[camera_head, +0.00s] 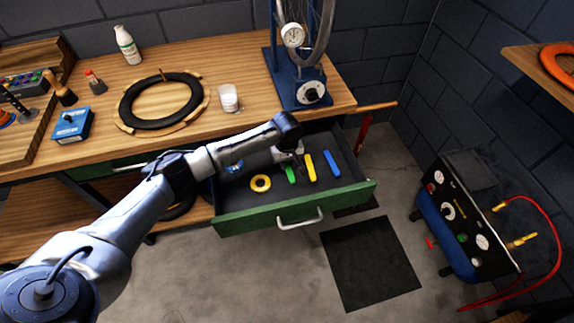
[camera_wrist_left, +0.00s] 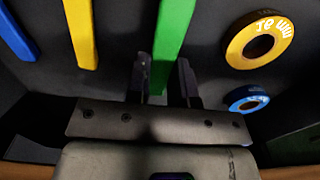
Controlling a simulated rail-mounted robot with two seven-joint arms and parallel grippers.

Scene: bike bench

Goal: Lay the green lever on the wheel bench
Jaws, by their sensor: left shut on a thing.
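The green lever (camera_head: 290,174) lies in the open drawer, partly hidden by my left gripper in the head view. In the left wrist view the green lever (camera_wrist_left: 174,35) runs between the two fingers. My left gripper (camera_head: 291,157) reaches down into the drawer and is shut on the green lever; its fingers also show in the wrist view (camera_wrist_left: 163,80). I cannot tell whether the lever is clear of the drawer floor. The wheel bench (camera_head: 200,60) is the wooden worktop behind the drawer. My right gripper is not in view.
The drawer (camera_head: 240,221) also holds a yellow lever (camera_head: 310,167), a blue lever (camera_head: 331,164), a yellow ring (camera_head: 260,183) and a blue ring (camera_head: 234,166). On the bench stand a white cup (camera_head: 228,98), a black tyre ring (camera_head: 133,117) and a wheel stand (camera_head: 288,82).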

